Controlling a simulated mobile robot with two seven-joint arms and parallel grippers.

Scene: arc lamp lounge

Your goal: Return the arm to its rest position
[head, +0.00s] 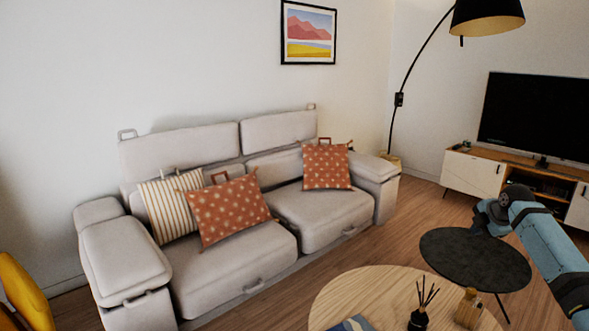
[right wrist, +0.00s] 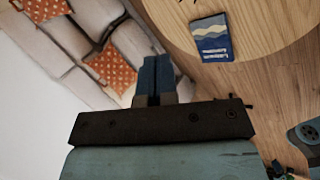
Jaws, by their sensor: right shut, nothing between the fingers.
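My right arm (head: 545,245) comes in from the right edge in the head view, raised and bent, in front of the round black table. Its far end hangs over that table's back right area in the picture, and the fingertips are not clear there. In the right wrist view my right gripper (right wrist: 156,62) is shut, its two blue fingers together with nothing between them. It points towards the sofa and the wooden table, touching neither. My left gripper is in neither view.
The wooden coffee table (head: 350,292) holds a blue book (right wrist: 212,38), a reed diffuser (head: 420,312) and a wooden bottle (head: 467,308). The black table (head: 465,258) looks bare. A grey sofa (head: 225,275), arc lamp (head: 415,60) and TV cabinet (head: 470,170) stand behind.

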